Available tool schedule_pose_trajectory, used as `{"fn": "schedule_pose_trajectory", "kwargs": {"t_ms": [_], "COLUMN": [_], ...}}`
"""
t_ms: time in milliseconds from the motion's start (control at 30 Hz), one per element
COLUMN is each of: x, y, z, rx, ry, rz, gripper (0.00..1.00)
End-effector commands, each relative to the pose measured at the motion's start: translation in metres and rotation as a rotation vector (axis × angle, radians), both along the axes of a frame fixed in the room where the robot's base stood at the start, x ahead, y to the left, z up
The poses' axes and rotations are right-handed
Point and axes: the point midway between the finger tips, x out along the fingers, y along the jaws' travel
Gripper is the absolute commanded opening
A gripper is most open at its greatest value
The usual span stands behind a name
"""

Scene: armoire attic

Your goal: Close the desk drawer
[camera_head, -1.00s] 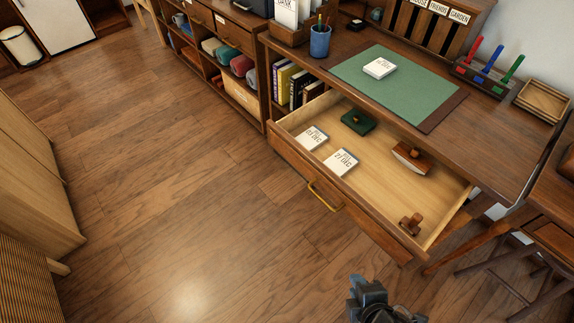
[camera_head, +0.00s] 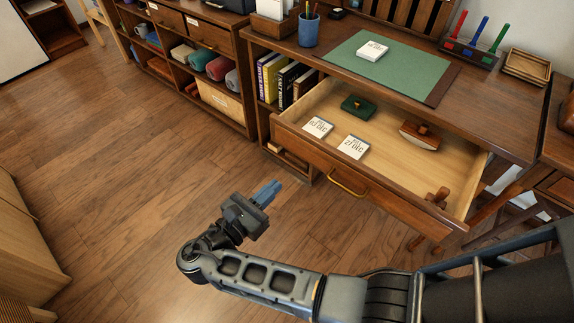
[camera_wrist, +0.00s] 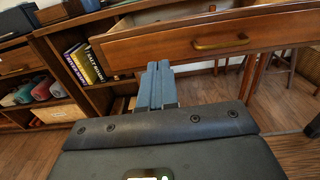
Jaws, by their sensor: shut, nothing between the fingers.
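The desk drawer (camera_head: 327,165) is pulled well out of the wooden desk (camera_head: 500,120), with a brass handle (camera_head: 348,184) on its front. In the wrist view the drawer front (camera_wrist: 190,47) and handle (camera_wrist: 220,43) are above and ahead. My gripper (camera_head: 267,191) is shut and empty, in front of the drawer, left of the handle and apart from it. Its blue fingers (camera_wrist: 157,86) point toward the drawer's left part.
A shelf with books (camera_head: 282,80) stands left of the drawer. A low cabinet with rolled cloths (camera_head: 205,62) is farther left. A chair or stool (camera_head: 556,190) is at the right. The floor (camera_head: 130,180) to the left is clear.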

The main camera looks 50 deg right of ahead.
Motion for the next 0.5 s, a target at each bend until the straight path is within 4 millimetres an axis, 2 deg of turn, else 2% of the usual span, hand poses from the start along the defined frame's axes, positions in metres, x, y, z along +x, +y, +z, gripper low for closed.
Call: {"fn": "schedule_pose_trajectory", "kwargs": {"t_ms": [167, 500], "x": [0.000, 0.002], "y": [-0.021, -0.088], "z": [0.000, 0.000], "rx": [0.000, 0.002], "ry": [0.001, 0.000], "rz": [-0.005, -0.005], "gripper": [0.00, 0.00]}}
